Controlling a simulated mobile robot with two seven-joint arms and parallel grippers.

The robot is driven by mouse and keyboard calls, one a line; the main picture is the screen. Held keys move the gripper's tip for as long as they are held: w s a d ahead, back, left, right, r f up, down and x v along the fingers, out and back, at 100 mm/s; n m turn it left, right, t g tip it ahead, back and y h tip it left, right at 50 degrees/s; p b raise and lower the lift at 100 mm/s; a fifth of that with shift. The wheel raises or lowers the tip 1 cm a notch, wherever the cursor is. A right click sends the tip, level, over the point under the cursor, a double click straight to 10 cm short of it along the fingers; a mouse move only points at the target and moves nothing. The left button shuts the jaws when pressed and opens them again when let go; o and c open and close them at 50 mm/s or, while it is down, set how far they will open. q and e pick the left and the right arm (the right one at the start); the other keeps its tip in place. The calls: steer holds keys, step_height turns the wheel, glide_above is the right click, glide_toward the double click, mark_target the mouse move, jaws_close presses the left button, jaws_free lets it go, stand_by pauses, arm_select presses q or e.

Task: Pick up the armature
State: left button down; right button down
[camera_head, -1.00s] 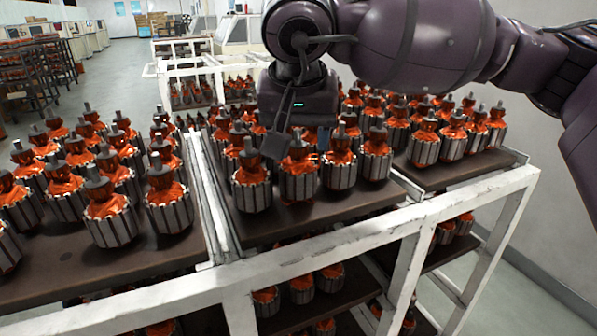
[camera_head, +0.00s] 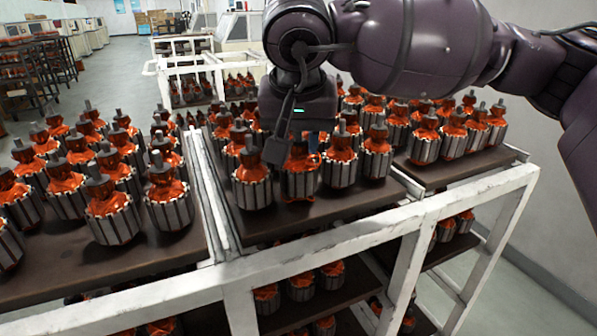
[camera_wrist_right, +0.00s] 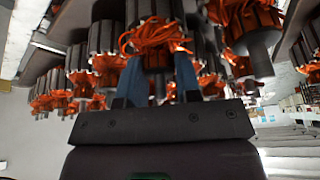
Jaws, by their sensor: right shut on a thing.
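My right gripper (camera_head: 297,147) reaches down from above onto the front row of the middle board. It is shut on an armature (camera_head: 300,183), second from the left in that row. This armature has a grey slotted core and orange copper winding; its top and shaft are largely hidden by the gripper. It looks upright and level with its neighbours; I cannot tell whether its base touches the board. In the right wrist view the armature (camera_wrist_right: 155,38) is upside down between two blue-grey fingers. My left gripper is not in view.
Similar armatures stand close on both sides, one at left (camera_head: 252,185) and one at right (camera_head: 340,165). The dark middle board (camera_head: 330,210) has a bare front strip. A white frame (camera_head: 350,240) carries the boards. More armatures stand on the left board (camera_head: 160,255).

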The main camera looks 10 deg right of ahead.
steer(key=shift+r, duration=0.15)
step_height(320, 180, up, 20)
stand_by(0.7)
steer(key=shift+d, duration=0.1)
